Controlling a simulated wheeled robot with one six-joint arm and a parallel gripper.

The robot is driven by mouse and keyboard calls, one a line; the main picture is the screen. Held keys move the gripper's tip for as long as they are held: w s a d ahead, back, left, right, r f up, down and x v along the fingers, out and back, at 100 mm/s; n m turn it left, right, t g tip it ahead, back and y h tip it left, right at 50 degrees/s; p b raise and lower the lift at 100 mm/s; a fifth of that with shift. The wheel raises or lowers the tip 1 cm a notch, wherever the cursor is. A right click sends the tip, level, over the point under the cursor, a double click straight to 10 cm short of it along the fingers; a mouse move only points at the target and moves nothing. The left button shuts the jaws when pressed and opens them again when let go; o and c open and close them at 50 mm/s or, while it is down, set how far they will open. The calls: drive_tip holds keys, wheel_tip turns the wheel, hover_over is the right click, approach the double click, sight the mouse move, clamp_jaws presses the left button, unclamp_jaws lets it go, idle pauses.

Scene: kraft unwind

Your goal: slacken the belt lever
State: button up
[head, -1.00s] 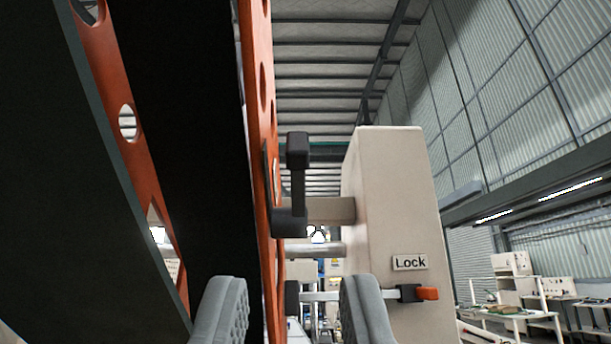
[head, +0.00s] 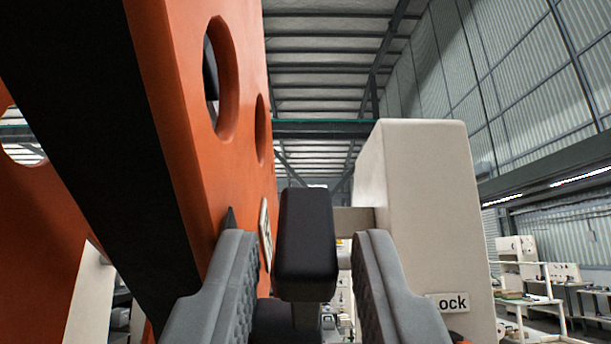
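The belt lever's black handle (head: 308,245) stands upright in the middle of the view, close in front of me. My gripper (head: 305,285) is open, one grey padded finger on each side of the handle. Gaps show between the handle and both fingers, so it is not gripped. The lever's lower part is mostly hidden behind the fingers and the handle itself. A beige shaft (head: 355,220) shows behind the handle, running toward the beige housing.
An orange frame plate (head: 205,130) with round holes rises close on the left. Workbenches (head: 525,305) are far off at the right.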

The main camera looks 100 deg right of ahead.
drive_tip(key=shift+x, duration=1.1)
clamp_jaws()
